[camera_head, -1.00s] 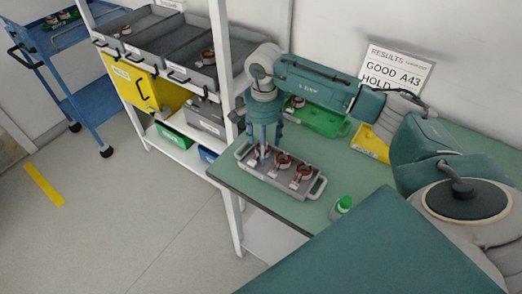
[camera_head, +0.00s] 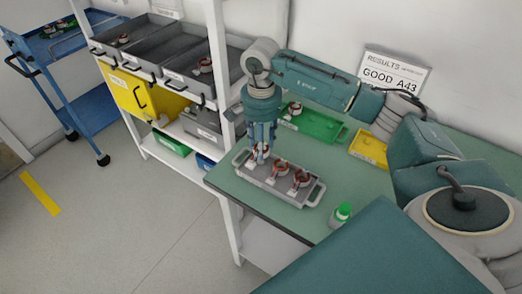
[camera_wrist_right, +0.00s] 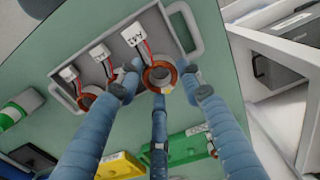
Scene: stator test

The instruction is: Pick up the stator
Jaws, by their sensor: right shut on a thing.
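A grey tray (camera_head: 312,198) on the green table holds a row of copper-and-white stators, including a middle stator (camera_head: 280,168) and a right-hand stator (camera_head: 301,178). My right gripper (camera_head: 262,148) points down over the tray's left end. Its fingers are shut on the leftmost stator (camera_head: 257,155). In the right wrist view this stator (camera_wrist_right: 160,76) is a copper ring between the three blue fingers, with wires running to a white tag (camera_wrist_right: 134,34). I cannot tell whether it is clear of the tray floor. My left gripper is not in view.
A green tray (camera_head: 318,126) and a yellow tray (camera_head: 369,147) lie behind on the table. A green-capped bottle (camera_head: 341,213) stands near the front edge. A shelf with grey bins (camera_head: 178,67) and a blue cart (camera_head: 84,104) stand left.

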